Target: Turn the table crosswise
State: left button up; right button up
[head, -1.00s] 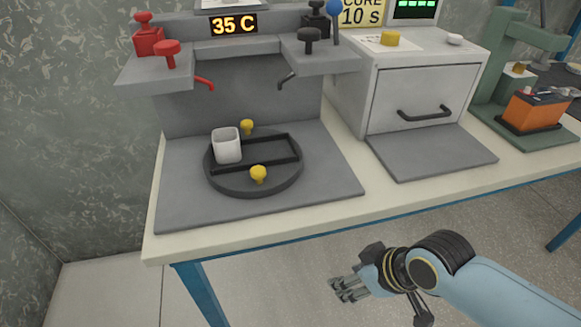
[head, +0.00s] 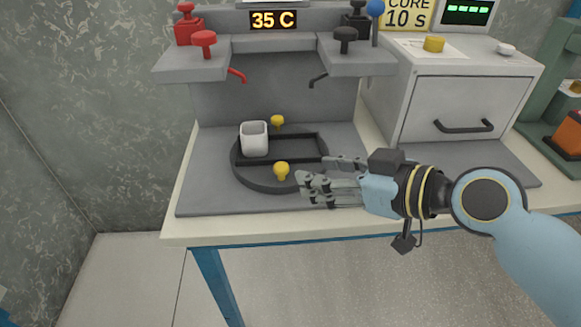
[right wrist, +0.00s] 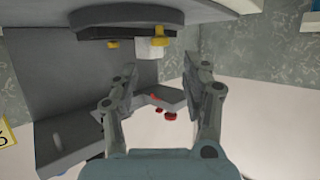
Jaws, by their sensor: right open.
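The round dark turntable (head: 242,176) lies on a grey base plate in the head view. It carries a rectangular black frame (head: 300,138), a white cup (head: 254,139) at its left end, and two yellow knobs, one at the back (head: 277,120) and one at the front (head: 281,171). My right gripper (head: 316,178) is open and empty, just right of the front knob, with its fingers pointing left. It looks apart from the knob. In the right wrist view the open fingers (right wrist: 165,95) show, with the white cup (right wrist: 152,48) and a yellow knob (right wrist: 161,39) beyond them. My left gripper is not in view.
Red taps (head: 204,42) and dark taps (head: 346,38) overhang the turntable's back, below a 35 C display (head: 273,20). A grey drawer cabinet (head: 470,90) stands to the right. The grey plate (head: 210,200) is clear at front left.

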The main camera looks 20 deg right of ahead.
aim_at(286, 169)
jog(key=x, duration=0.7)
jog(key=shift+w+a+f, duration=0.1)
jog(key=shift+w+f, duration=0.05)
jog(key=shift+w, duration=0.15)
grip_shut()
